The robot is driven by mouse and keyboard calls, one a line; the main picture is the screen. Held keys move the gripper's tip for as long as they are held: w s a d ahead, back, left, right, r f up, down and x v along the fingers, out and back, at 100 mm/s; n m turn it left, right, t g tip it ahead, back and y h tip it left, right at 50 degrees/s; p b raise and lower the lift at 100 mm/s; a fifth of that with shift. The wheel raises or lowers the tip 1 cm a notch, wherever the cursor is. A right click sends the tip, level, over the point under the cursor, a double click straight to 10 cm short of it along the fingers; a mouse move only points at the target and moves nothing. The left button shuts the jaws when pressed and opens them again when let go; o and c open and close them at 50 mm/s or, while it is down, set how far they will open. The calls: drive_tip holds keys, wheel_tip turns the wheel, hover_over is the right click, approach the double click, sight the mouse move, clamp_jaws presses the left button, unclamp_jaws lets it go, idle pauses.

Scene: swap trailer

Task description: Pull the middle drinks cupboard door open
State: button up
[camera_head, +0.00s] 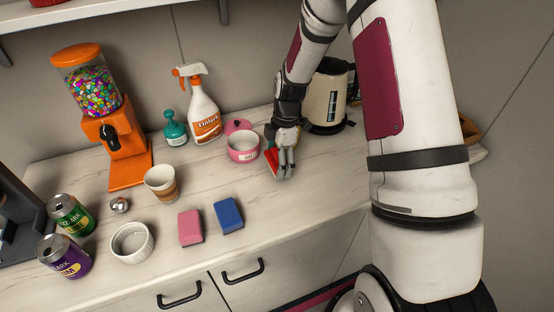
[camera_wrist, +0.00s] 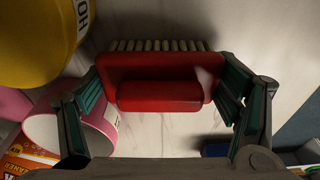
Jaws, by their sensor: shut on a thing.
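My gripper (camera_head: 283,165) is over the worktop near the wall. In the wrist view my gripper (camera_wrist: 163,92) has its fingers on both sides of a red brush (camera_wrist: 160,85) with pale bristles, shut on it. The brush also shows in the head view (camera_head: 271,158), partly hidden by the fingers. Below the worktop's front edge are cupboard fronts with black handles, a left handle (camera_head: 180,295) and a right handle (camera_head: 243,271). These fronts look shut. I cannot tell which is the middle drinks cupboard door. My gripper is well apart from the handles.
A pink pot (camera_head: 243,147), a spray bottle (camera_head: 204,110) and a cream kettle (camera_head: 328,95) stand close around the gripper. A pink sponge (camera_head: 190,228), a blue sponge (camera_head: 228,215) and a white bowl (camera_head: 132,243) lie nearer the front edge. Cans (camera_head: 65,256) stand left.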

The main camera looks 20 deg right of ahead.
drive_tip(key=shift+f, duration=0.1)
drive_tip(key=o, duration=1)
drive_tip(key=shift+o, duration=0.2)
